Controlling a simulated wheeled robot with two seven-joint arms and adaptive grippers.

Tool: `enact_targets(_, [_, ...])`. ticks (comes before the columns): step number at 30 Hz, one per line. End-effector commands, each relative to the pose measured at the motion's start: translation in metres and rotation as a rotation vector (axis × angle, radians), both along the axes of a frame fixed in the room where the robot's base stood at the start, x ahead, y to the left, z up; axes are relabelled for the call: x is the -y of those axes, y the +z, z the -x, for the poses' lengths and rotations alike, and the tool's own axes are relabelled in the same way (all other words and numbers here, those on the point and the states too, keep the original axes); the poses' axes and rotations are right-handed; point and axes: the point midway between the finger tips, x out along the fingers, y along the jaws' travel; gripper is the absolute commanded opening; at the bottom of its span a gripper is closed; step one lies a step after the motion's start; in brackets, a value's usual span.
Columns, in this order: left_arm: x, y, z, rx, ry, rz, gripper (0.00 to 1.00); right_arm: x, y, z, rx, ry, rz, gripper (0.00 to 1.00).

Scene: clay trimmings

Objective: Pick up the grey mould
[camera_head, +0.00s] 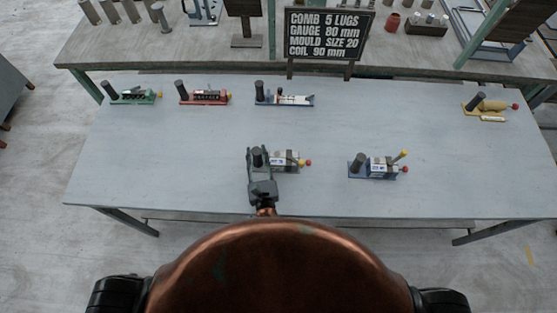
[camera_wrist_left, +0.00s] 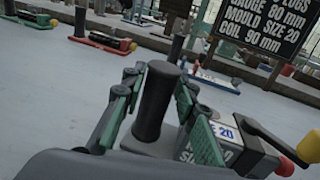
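The grey mould (camera_head: 287,161) stands near the front middle of the table. It has a dark upright post, a pale block with a label, a yellow part and a red knob. My left gripper (camera_head: 259,150) reaches over its left end. In the left wrist view, its green-padded fingers (camera_wrist_left: 158,92) stand on either side of the dark post, with what look like narrow gaps, so it appears open around the post. The mould's label (camera_wrist_left: 215,140) is partly hidden by the right finger. My right gripper is not in view.
A similar blue-based device (camera_head: 375,167) stands to the right. Green (camera_head: 133,97), red (camera_head: 206,97) and blue (camera_head: 285,100) ones line the back left; a yellow one (camera_head: 489,106) is far right. A black sign (camera_head: 327,36) stands behind. The table (camera_head: 200,140) is otherwise clear.

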Motion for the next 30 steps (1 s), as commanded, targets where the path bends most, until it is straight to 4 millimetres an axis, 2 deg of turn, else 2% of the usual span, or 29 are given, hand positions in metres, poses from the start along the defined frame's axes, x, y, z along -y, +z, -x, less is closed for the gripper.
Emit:
enact_targets(5, [0.000, 0.000, 0.000, 0.000, -0.001, 0.000, 0.14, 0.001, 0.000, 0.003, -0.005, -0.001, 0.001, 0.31])
enact_targets(11, [0.001, 0.000, 0.000, 0.000, -0.001, 0.000, 0.00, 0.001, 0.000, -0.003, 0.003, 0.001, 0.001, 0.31])
enact_targets(30, [0.002, 0.002, 0.000, 0.004, -0.003, 0.002, 0.00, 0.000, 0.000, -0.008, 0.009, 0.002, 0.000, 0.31])
